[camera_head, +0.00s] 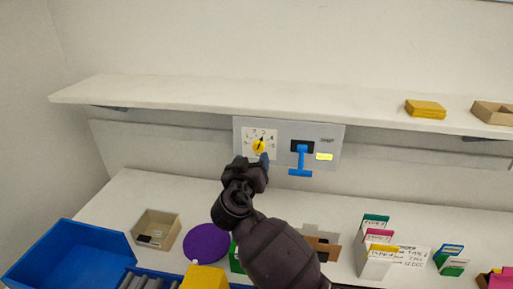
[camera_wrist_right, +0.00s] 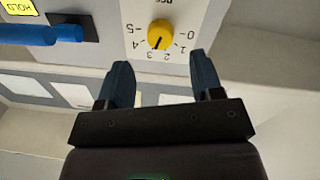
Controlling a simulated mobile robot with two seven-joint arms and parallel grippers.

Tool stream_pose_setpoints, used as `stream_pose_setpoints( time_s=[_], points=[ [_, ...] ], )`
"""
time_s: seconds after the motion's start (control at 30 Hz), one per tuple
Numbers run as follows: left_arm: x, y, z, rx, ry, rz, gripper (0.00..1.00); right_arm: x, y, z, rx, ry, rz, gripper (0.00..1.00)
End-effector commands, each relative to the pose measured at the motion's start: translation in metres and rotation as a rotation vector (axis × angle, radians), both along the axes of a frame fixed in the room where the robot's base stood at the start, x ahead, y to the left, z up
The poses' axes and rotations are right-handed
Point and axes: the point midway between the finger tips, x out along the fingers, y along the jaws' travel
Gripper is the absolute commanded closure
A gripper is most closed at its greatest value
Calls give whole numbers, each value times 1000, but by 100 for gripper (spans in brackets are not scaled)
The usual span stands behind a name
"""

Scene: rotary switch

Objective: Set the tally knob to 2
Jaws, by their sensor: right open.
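The tally knob (camera_head: 258,146) is a round yellow knob with a dark pointer line, on a white dial with numbers from 0 to 5. It sits on the left of a grey wall panel. In the right wrist view the knob (camera_wrist_right: 160,34) appears upside down, its pointer towards the 3, slightly to the side of the 2. My right gripper (camera_head: 252,162) is just below the dial in the head view. In the wrist view its two fingers (camera_wrist_right: 162,70) are spread and empty, with the knob beyond the gap between them, apparently not touched. My left gripper is not in view.
A blue T-shaped handle (camera_head: 300,160) sticks out right of the dial, beside a yellow label (camera_head: 324,156). A white shelf (camera_head: 200,100) runs above the panel. Below are a blue bin (camera_head: 65,255), a tan box (camera_head: 157,228), a purple disc (camera_head: 206,243) and card files (camera_head: 395,260).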

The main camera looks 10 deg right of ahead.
Motion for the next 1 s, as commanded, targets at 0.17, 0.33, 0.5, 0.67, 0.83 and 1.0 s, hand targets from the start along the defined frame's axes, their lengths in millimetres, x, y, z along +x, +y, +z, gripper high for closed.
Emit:
stream_pose_setpoints(
  time_s=[0.17,0.33,0.5,0.67,0.83,1.0],
  points=[
    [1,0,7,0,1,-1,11,27,-13,2,-3,0,-1,40],
    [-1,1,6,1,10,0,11,44,-21,1,-2,1,1,40],
    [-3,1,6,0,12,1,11,51,-25,0,0,0,1,40],
    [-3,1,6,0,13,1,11,52,-25,0,0,0,1,40],
    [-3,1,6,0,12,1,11,51,-25,0,0,0,1,47],
    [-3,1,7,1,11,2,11,51,-25,0,0,0,1,74]
  ],
)
